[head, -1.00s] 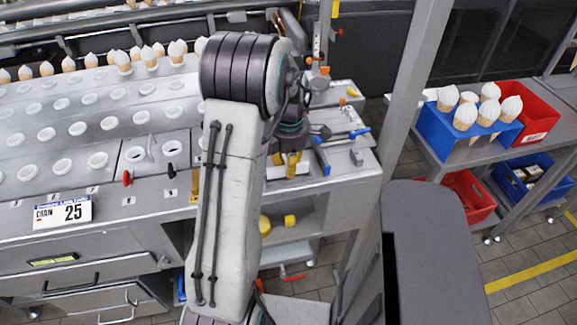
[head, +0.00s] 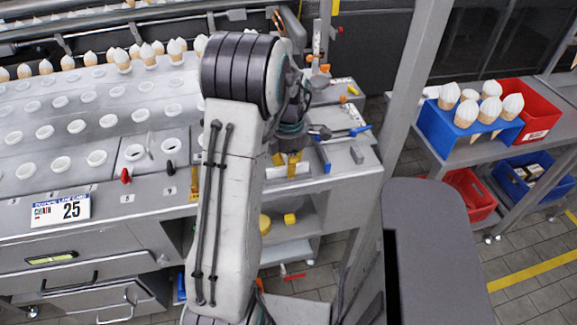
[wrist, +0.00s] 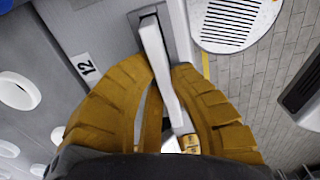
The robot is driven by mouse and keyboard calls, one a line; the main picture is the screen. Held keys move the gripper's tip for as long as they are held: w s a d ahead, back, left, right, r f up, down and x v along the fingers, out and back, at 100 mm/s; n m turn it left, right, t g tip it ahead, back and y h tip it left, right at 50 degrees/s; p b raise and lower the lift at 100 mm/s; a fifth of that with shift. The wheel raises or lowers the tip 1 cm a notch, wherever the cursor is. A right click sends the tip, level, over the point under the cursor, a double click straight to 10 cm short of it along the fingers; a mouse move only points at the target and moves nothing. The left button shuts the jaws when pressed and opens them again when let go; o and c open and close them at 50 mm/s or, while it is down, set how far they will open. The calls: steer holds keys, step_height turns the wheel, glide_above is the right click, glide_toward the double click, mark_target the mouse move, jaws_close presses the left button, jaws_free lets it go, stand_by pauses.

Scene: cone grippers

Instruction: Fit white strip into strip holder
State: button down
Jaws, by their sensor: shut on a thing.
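My gripper (wrist: 166,78) has ribbed yellow-brown fingers, shut on a white strip (wrist: 160,58). The strip is long and narrow and runs from between the fingers up to the top of the wrist view. Its far end lies at a grey slotted part with a dark recess (wrist: 148,12), which looks like the strip holder. I cannot tell whether the end is inside the slot or just over it. In the head view my gripper (head: 287,163) is small, partly hidden by my arm, at the right end of the counter.
A number 12 label (wrist: 86,67) is beside the fingers. A round white slotted plate (wrist: 237,20) is at upper right over floor tiles. A blue-handled tool (head: 352,131) lies right of my gripper. A steel post (head: 400,95) rises nearby.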

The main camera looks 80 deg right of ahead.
steer(key=shift+f, duration=0.2)
steer(key=c, duration=1.2)
jaws_free()
steer(key=shift+c, duration=0.2)
steer(key=shift+r, duration=0.1)
step_height(320, 180, up, 12)
steer(key=shift+d, duration=0.1)
